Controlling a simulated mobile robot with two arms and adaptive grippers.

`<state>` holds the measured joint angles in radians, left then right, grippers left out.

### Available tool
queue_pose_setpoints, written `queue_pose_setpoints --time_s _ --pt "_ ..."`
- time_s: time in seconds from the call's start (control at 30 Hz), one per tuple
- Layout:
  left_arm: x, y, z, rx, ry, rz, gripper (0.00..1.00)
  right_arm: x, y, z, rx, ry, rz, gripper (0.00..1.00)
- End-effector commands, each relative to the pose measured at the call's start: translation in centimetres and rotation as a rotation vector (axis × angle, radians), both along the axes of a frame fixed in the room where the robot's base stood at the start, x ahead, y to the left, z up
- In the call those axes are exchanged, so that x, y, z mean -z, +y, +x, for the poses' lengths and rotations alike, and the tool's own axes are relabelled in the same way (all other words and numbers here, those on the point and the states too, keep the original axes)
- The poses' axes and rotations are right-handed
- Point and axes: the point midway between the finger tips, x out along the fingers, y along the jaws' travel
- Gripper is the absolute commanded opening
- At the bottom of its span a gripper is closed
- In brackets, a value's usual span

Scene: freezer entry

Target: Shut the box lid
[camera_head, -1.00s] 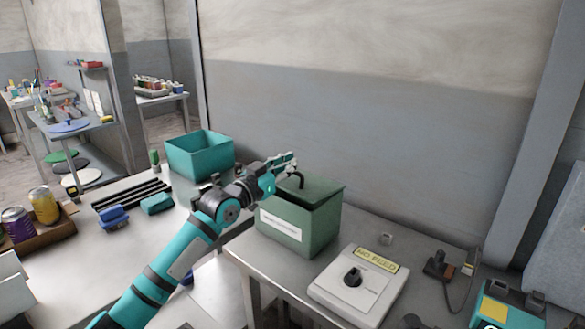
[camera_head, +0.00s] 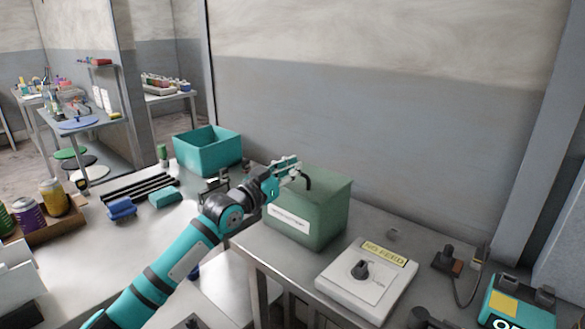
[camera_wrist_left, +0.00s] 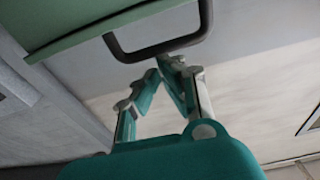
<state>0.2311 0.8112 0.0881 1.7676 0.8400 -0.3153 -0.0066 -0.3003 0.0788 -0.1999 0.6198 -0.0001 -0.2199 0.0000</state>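The green box (camera_head: 318,222) with a white label stands on the metal table, right of the middle in the head view. Its green lid (camera_head: 328,183) is over the top; I cannot tell how far it is raised. The dark arched handle (camera_head: 307,181) is at the lid's left side. My left gripper (camera_head: 295,166) is beside the handle. In the left wrist view the lid (camera_wrist_left: 70,22) and handle (camera_wrist_left: 160,48) are just beyond the fingertips (camera_wrist_left: 163,72), which are close together with nothing visible between them. My right gripper is not in view.
An open teal bin (camera_head: 207,152) stands behind my left arm. A white switch panel (camera_head: 365,280) marked NO FEED lies right of the box, with a teal device (camera_head: 515,305) beyond. The grey wall (camera_head: 400,130) is close behind the box.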

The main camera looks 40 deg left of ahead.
Motion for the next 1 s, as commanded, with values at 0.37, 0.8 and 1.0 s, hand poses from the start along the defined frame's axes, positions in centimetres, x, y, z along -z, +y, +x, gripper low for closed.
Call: queue_pose_setpoints --time_s 0.37,0.8,1.0 --pt "-2.4 -0.3 0.6 0.000 0.016 -0.002 0.00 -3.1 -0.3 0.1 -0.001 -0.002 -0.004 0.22" --pt "-0.6 0.1 -4.4 -0.002 0.006 0.002 0.00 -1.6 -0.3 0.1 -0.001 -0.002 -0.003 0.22" --pt "0.4 0.3 -6.9 -0.002 0.003 0.002 0.00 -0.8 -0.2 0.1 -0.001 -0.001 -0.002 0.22"
